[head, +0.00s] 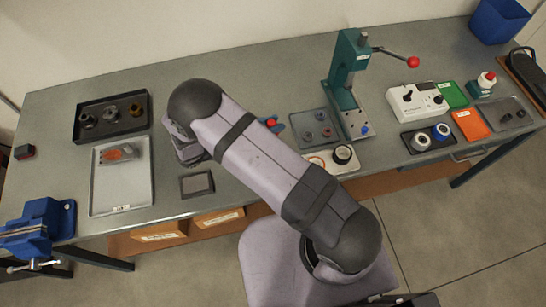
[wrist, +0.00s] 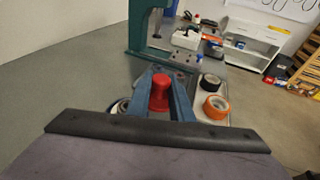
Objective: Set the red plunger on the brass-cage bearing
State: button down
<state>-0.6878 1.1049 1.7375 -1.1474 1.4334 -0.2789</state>
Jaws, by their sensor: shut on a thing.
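The red plunger (wrist: 160,92) stands between the blue fingers of my gripper (wrist: 161,88) in the wrist view. My gripper is shut on it. In the head view, only the red top of the plunger (head: 271,122) and a blue fingertip show past my arm, left of a grey tray (head: 301,121). Several small ring-shaped bearings (head: 308,136) lie in that tray. They are too small for me to tell which has the brass cage. In the wrist view the fingers partly hide the tray area, and I cannot tell whether the plunger touches anything below.
The green press (head: 345,75) with a red-knobbed lever stands right behind the grey tray. A black roll (head: 343,153) lies in front of it. A dark tray (head: 82,137) with several metal parts and a pale tray (head: 97,190) are at left. The bench behind my arm is clear.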

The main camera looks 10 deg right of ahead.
jog(key=w+r+n+t, duration=0.1)
jog(key=w+a+r+t, duration=0.1)
jog(key=w, duration=0.1)
jog(key=w+r+n+t+y, duration=0.1)
jog(key=shift+w+a+r+n, duration=0.2)
jog(key=shift+a+r+n, duration=0.1)
jog(key=shift+r, duration=0.1)
jog(key=shift+w+d+r+t, duration=0.1)
jog(key=shift+w+r+t, duration=0.05)
jog(key=shift+r+t, duration=0.25)
jog(key=shift+f, duration=0.15)
jog(key=shift+f+b, duration=2.2)
jog(key=shift+f, duration=0.65)
jog(key=shift+f+b, duration=0.6)
jog(key=c, duration=1.9)
grip_release()
jog(key=shift+o, duration=0.2)
jog(key=p+v, duration=0.1)
jog(key=v, duration=1)
jog(key=shift+r, duration=0.2)
